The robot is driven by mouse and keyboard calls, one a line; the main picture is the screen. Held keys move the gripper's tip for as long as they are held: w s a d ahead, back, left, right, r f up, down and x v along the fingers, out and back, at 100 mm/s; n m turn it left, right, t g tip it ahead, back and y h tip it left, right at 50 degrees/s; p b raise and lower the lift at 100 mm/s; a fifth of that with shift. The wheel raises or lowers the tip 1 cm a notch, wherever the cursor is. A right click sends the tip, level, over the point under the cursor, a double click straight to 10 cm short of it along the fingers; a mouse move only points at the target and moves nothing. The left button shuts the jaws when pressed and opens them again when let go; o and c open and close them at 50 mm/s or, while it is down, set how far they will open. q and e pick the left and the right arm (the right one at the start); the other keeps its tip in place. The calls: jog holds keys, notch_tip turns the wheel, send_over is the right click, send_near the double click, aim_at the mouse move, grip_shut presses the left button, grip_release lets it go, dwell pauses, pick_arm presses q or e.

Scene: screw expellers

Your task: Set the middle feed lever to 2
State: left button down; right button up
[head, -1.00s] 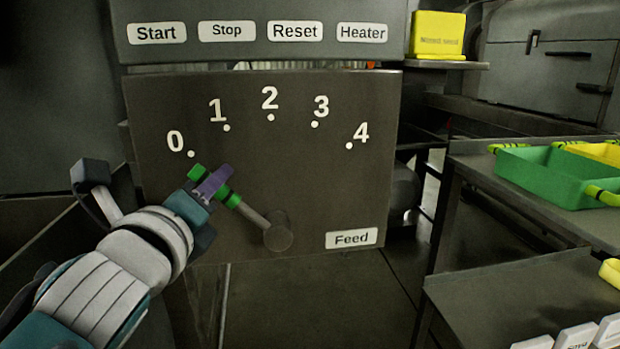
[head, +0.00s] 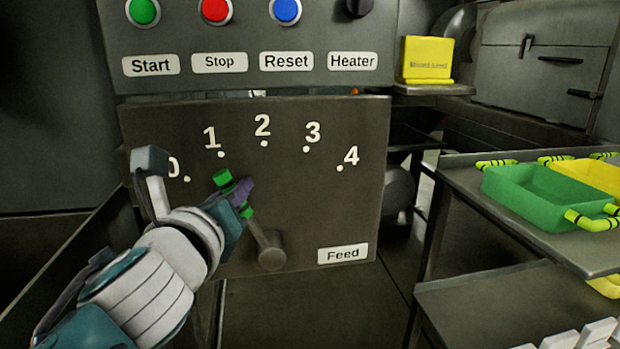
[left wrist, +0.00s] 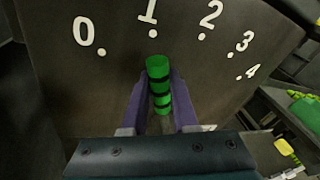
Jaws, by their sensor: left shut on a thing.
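The feed lever (head: 258,234) has a grey shaft on a round pivot and a green handle with black bands. It sits on the dark feed panel (head: 340,215), marked 0 to 4 with white dots. The lever leans up and left, its tip just below the dot of 1. The left wrist view also shows the green handle (left wrist: 157,68) pointing at the 1 dot. The 2 mark (head: 263,126) is up and right of the tip. My left gripper (head: 236,194) is shut on the handle, its purple fingers on either side. My right gripper is not in view.
Above are the Start (head: 143,12), Stop (head: 215,10) and Reset (head: 287,11) buttons and the Heater knob (head: 358,7). A green crate (head: 540,200) stands on the right table. The panel face right of the lever is clear.

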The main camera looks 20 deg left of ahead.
pick_arm(q)
jog(key=shift+w+d+r+m+g+p, duration=0.15)
jog(key=shift+w+d+r+m+p, duration=0.2)
jog(key=shift+d+m+p, duration=0.15)
jog(key=shift+w+d+r+m+g+p, duration=0.15)
jog(key=shift+w+d+r+m+p, duration=0.15)
jog(key=shift+d+m+p, duration=0.2)
jog(key=shift+w+d+m+g+p, duration=0.3)
jog(key=shift+w+d+m+p, duration=0.1)
jog(key=shift+d+m+p, duration=0.25)
jog(key=shift+w+d+f+m, duration=0.15)
jog(key=shift+d+m, duration=0.2)
jog(key=c, duration=0.7)
grip_release()
jog(key=shift+s+d+p, duration=0.2)
jog(key=shift+s+p, duration=0.15)
jog(key=shift+s, duration=0.05)
jog(key=p+v, duration=0.1)
jog(key=v, duration=0.8)
jog(key=shift+d, duration=0.1)
